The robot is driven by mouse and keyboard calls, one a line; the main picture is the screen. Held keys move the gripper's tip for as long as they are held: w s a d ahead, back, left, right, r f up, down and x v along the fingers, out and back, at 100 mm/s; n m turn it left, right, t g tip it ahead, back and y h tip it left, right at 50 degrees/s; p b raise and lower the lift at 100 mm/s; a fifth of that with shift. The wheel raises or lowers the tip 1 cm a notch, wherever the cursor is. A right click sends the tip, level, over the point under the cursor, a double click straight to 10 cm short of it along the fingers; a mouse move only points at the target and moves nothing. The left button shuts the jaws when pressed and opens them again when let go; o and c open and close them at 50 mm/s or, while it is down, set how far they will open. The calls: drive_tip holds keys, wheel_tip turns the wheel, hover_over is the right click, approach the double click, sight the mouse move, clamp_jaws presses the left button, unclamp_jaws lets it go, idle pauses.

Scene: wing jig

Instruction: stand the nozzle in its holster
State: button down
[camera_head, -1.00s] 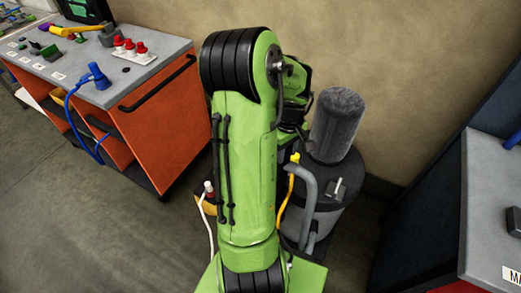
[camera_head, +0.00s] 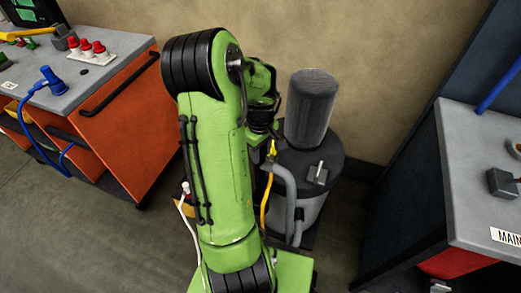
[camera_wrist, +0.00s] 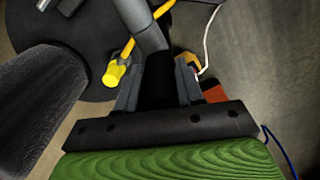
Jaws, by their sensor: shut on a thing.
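My gripper (camera_wrist: 158,85) shows in the wrist view, its two grey fingers closed on a black piece that appears to be the nozzle (camera_wrist: 158,75). A grey hose (camera_wrist: 141,25) meets its far end. In the head view my green arm hides the gripper and nozzle, while the grey hose (camera_head: 290,190) curves beside the drum. I cannot make out the holster with certainty in either view.
A dark drum (camera_head: 322,178) with a grey cylinder (camera_head: 312,105) on top stands beside my arm. A yellow cable (camera_head: 265,205) and a white cable (camera_head: 188,215) hang close by. An orange cart (camera_head: 125,125) is left; a grey-topped bench (camera_head: 480,200) is right.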

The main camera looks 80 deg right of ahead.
sight(261, 171)
drive_tip(key=shift+f+b, duration=0.3)
drive_tip(key=shift+f, duration=0.2)
drive_tip(key=shift+f+b, duration=0.4)
drive_tip(key=shift+b, duration=0.05)
drive_tip(key=shift+f+b, duration=1.95)
drive_tip(key=shift+f, duration=0.45)
drive_tip(key=shift+f+b, duration=1.8)
drive_tip(key=shift+f, duration=0.1)
drive_tip(key=c, duration=0.6)
unclamp_jaws()
